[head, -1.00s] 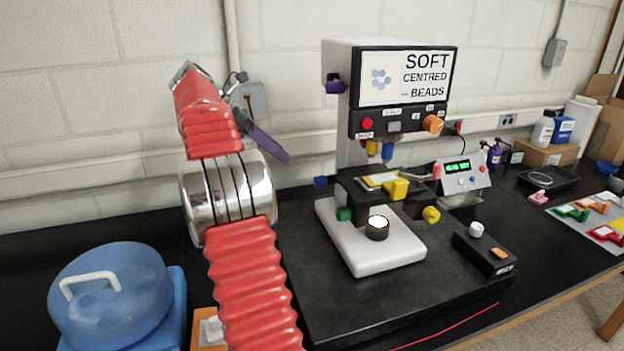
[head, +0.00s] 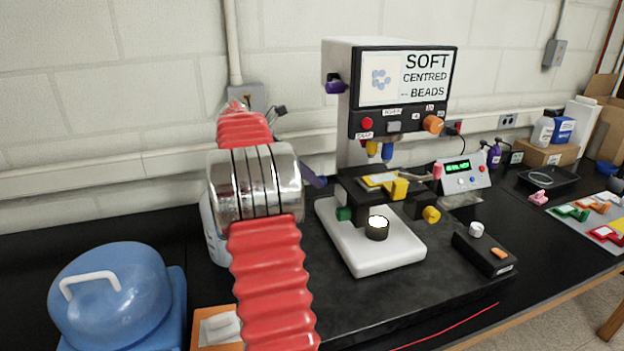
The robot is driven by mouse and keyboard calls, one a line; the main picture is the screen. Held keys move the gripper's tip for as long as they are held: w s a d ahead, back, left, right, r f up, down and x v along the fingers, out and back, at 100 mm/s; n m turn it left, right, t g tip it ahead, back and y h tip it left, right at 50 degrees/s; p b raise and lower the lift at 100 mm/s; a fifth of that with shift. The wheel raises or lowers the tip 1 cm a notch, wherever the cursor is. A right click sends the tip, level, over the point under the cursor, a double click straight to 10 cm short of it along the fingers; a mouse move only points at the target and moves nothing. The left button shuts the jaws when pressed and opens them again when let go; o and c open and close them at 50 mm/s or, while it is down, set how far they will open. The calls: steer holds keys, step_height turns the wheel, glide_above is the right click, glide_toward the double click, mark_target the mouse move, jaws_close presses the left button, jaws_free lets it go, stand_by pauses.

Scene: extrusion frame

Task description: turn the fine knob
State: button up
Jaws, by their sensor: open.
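The microscope-like instrument (head: 341,130) stands on the black bench, with a "SOFT CENTRED BEADS" screen. It has several coloured knobs: purple (head: 335,87) on the upper side, orange (head: 433,124) on the front panel, green (head: 344,214) and yellow (head: 431,215) low near the stage. I cannot read which is the fine knob. My gripper (head: 313,175) is mostly hidden behind my red arm; a purple finger shows just left of the stage, overlapping the spot of a blue knob there. I cannot tell whether they touch. Nothing shows held in it.
A blue domed container (head: 110,300) sits at lower left, beside an orange-edged tray (head: 217,327). A black control box (head: 484,252) with a white knob lies right of the white base (head: 385,262). A display unit (head: 463,175) stands behind. The wall is close behind the bench.

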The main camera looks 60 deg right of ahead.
steer(key=shift+s+d+f, duration=0.3)
steer(key=shift+s+f, duration=0.1)
steer(key=shift+f, duration=0.1)
steer(key=shift+c, duration=0.4)
steer(key=c, duration=1)
steer(key=shift+r, duration=0.1)
steer(key=shift+s+a+m+t+h, duration=0.15)
steer(key=shift+m+t+h, duration=0.4)
steer(key=shift+t+h, duration=0.25)
steer(key=shift+s+a+m+t+h, duration=0.1)
steer(key=shift+m+t+h, duration=0.55)
steer(key=shift+h, duration=0.25)
